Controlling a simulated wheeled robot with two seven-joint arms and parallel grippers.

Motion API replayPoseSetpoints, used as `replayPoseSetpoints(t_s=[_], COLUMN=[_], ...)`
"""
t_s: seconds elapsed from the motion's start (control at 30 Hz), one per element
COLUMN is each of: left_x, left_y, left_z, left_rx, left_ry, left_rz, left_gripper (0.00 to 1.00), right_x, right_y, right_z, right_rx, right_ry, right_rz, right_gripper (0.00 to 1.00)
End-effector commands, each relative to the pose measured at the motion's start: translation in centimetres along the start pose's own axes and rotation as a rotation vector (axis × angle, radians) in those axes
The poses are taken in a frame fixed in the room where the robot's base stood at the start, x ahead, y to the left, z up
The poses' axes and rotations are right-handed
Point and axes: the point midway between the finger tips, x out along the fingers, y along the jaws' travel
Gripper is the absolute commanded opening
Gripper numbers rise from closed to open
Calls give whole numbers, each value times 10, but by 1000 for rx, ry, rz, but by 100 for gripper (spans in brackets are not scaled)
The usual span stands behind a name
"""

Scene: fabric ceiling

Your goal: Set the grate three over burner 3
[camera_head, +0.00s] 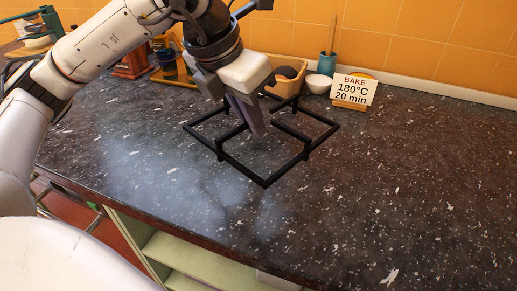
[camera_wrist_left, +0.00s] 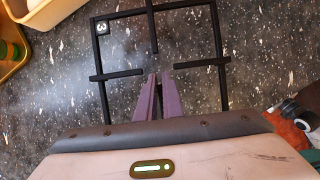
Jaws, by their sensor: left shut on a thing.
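The black square grate (camera_head: 242,172) has short inner bars pointing towards its open middle. In the left wrist view a small tag marked 3 (camera_wrist_left: 102,27) sits at one corner of the grate (camera_wrist_left: 99,62). My left gripper (camera_head: 258,128) points down into the middle of the grate. Its purple fingers (camera_wrist_left: 160,78) are shut on the grate, at the end of an inner bar. I cannot tell whether the grate touches the counter or hangs just above it. No burner shows in either view. My right gripper is not in view.
The dark speckled counter (camera_head: 400,180) is clear to the right and in front. A sign reading BAKE 180°C 20 min (camera_head: 354,90), a white bowl (camera_head: 318,83), a blue cup (camera_head: 327,64) and a tan container (camera_head: 291,75) stand along the tiled wall. Shelves are below the front edge.

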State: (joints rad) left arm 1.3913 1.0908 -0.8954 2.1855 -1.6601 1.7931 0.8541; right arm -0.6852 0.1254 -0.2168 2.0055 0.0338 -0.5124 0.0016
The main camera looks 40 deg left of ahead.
Motion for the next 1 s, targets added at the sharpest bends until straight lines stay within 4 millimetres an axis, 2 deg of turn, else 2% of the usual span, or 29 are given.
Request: replayPoseSetpoints(t_s=[0.1,0.27,0.5,0.87,0.9,0.97,1.0], left_x=[16,26,54,59,58,58,58], left_y=[0,0,0,-1,-1,-1,-1], left_z=[-6,-10,-23,-24,-24,-24,-24], left_rx=[0,2,3,3,4,4,4], left_ry=[-2,-3,-2,-4,-1,-1,0], left_rz=[-1,-2,-2,-4,-3,-3,-3], left_gripper=[0,0,0,0,14,24,26], right_x=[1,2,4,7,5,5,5], right_y=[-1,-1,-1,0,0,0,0], right_z=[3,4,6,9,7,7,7], right_rx=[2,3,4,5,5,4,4], right_ry=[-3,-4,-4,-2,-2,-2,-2], right_rz=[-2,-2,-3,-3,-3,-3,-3], right_gripper=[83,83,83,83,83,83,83])
